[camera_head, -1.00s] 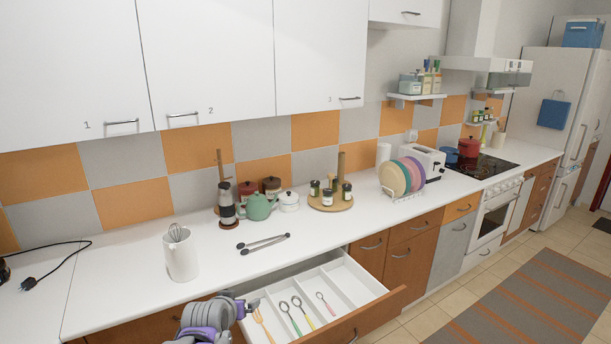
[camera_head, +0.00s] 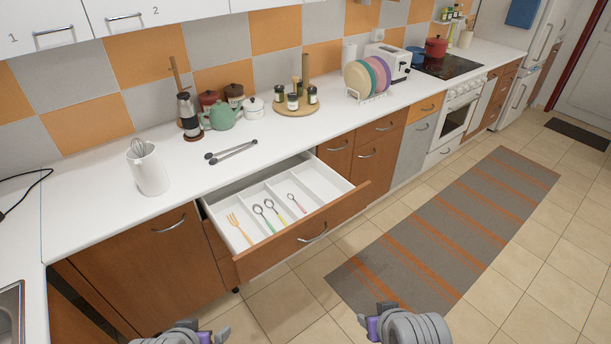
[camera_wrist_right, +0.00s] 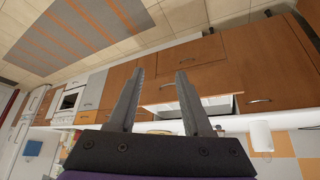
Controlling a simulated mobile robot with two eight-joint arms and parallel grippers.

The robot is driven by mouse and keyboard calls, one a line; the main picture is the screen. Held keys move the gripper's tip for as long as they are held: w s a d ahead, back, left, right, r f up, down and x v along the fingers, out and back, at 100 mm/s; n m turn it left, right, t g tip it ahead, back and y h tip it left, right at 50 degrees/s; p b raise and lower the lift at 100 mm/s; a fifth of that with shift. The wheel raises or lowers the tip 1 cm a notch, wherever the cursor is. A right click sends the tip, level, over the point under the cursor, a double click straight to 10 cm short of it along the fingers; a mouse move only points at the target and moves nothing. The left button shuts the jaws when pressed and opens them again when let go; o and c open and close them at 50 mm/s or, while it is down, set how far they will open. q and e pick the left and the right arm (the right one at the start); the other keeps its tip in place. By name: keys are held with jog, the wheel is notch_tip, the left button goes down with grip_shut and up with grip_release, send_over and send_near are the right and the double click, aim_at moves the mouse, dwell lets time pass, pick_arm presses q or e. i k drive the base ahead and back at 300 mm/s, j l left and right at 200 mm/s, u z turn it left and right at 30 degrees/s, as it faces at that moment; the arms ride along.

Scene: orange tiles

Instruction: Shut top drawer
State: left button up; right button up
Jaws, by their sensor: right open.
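The top drawer (camera_head: 300,238) has a brown front with a metal handle (camera_head: 313,233) and is pulled out below the white counter. Its white divided inside holds an orange fork (camera_head: 238,228) and several coloured spoons. My right gripper (camera_head: 366,320) is at the bottom of the head view, in front of the drawer and apart from it. In the right wrist view my right gripper (camera_wrist_right: 159,74) is open and empty, with the upside-down drawer front (camera_wrist_right: 185,90) beyond its fingers. My left gripper (camera_head: 220,336) is at the bottom edge, partly cut off; its jaws are unclear.
The counter (camera_head: 100,215) carries a white utensil jug (camera_head: 148,168), tongs (camera_head: 231,151), a teapot (camera_head: 222,116) and a dish rack. A brown cabinet (camera_head: 150,265) is left of the drawer. The tiled floor and striped rug (camera_head: 440,235) are clear in front.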

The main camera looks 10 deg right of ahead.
aim_at(328, 200)
jog(key=i+l, duration=0.3)
jog(key=i+l+z, duration=0.1)
jog(key=i+l, duration=0.15)
jog(key=i, duration=0.3)
